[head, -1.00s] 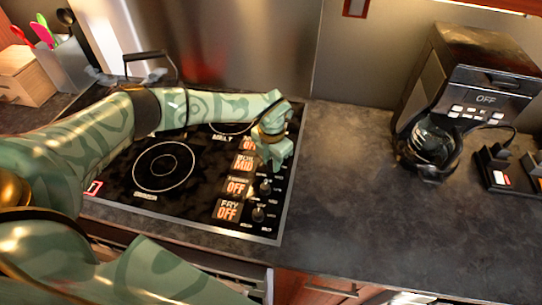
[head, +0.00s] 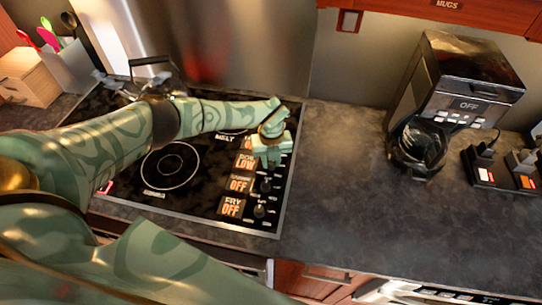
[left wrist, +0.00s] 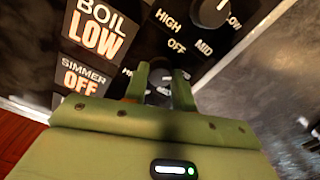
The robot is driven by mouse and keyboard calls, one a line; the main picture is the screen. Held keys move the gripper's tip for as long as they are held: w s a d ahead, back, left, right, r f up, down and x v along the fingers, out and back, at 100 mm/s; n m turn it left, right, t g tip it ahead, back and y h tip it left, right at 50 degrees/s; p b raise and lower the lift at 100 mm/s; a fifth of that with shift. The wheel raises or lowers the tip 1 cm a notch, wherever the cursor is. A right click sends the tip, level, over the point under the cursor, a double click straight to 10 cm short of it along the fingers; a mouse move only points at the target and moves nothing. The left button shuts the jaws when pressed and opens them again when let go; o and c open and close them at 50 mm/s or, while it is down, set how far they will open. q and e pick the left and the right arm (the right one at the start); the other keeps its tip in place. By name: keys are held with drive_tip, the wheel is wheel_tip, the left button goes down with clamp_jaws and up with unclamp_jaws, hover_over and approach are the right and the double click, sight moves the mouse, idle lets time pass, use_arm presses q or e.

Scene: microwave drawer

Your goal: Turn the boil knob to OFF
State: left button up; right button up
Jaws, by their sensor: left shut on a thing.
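The black cooktop (head: 205,208) lies on the dark counter, with orange-lit displays and a column of knobs along its right side. The boil display (head: 246,161) reads LOW; it also reads BOIL LOW in the left wrist view (left wrist: 97,32). My left gripper (head: 270,158) is over the knob column beside this display. In the left wrist view its two fingers (left wrist: 160,85) are shut on the dark boil knob (left wrist: 158,92), which is mostly hidden between them. My right gripper is out of view.
Another knob (left wrist: 211,9) is just above the held one. The simmer display (head: 239,184) and fry display (head: 231,207) read OFF. A coffee maker (head: 455,75) with a glass pot (head: 418,145) stands right. The counter (head: 335,190) between is clear.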

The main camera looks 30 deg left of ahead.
sight(271, 162)
use_arm(q)
drive_tip(key=n+p, duration=0.1)
drive_tip(key=n, duration=0.1)
drive_tip(key=n+p, duration=0.2)
drive_tip(key=n, duration=0.1)
drive_tip(key=shift+w+r+n, duration=0.1)
drive_tip(key=shift+r+n, duration=0.15)
drive_tip(key=shift+n, duration=0.05)
drive_tip(key=n+p, duration=0.2)
drive_tip(key=n, duration=0.2)
drive_tip(key=shift+n, duration=0.4)
drive_tip(key=shift+a+f+n, duration=0.1)
drive_tip(key=shift+n, duration=0.2)
drive_tip(key=o, duration=1)
wheel_tip(271, 162, up, 7)
drive_tip(key=p, duration=0.4)
wheel_tip(271, 162, up, 9)
drive_tip(key=shift+r+p, duration=0.1)
drive_tip(key=shift+p, duration=0.6)
